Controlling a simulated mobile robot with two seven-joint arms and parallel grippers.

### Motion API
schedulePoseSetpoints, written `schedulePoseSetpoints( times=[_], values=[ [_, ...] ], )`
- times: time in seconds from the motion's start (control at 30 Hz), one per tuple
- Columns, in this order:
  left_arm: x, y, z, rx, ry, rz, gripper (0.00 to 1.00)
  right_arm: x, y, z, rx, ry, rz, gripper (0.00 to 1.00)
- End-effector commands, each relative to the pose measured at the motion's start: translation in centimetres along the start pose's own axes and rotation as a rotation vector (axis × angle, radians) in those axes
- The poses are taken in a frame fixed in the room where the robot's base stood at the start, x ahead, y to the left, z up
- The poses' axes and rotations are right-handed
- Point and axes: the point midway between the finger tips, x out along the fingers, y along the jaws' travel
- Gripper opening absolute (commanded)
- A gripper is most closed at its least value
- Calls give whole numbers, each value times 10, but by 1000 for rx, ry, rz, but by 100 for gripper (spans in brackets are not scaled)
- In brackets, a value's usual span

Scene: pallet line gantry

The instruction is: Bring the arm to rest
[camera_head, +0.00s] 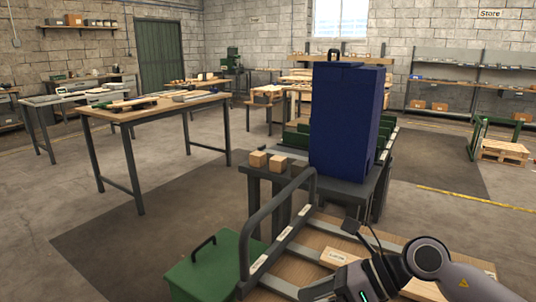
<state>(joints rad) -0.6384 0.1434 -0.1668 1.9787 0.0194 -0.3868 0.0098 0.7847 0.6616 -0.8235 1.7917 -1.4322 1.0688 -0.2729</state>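My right arm comes in from the lower right, with its grey rounded joint low in the head view. My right gripper (318,289) points left, low over the wooden-topped cart or bench (318,240). Its fingers are small and partly cut off by the bottom edge, so I cannot tell whether they are open or shut, or whether they hold anything. My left arm and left gripper are not in view.
A bent metal rail (280,215) stands left of my gripper. A green lidded box (215,268) is beside it. A tall blue cabinet (343,120) and small wooden blocks (268,160) stand beyond. A workbench (150,108) is farther left, with open floor between.

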Motion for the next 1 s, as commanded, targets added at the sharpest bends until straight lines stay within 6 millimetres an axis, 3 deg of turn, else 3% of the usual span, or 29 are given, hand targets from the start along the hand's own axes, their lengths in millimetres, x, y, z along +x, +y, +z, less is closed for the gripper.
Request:
schedulePoseSetpoints(
  times=[0.1,0.23,0.4,0.53,0.67,0.77,0.87,1.0],
  values=[
    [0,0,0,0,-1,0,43,13,34,31,126,-267,133,89],
    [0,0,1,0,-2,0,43,5,54,64,307,-551,245,89],
    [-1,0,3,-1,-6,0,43,-26,52,90,607,-902,349,89],
    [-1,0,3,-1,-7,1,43,-55,31,89,877,-1148,390,89],
    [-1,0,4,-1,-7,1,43,-80,1,66,1177,-1371,394,89],
    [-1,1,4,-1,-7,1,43,-93,-23,34,1422,-1523,368,89],
    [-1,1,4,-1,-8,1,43,-100,-43,-9,1679,-1654,315,89],
    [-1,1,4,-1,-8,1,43,-99,-57,-82,2051,-1798,192,89]
  ],
)
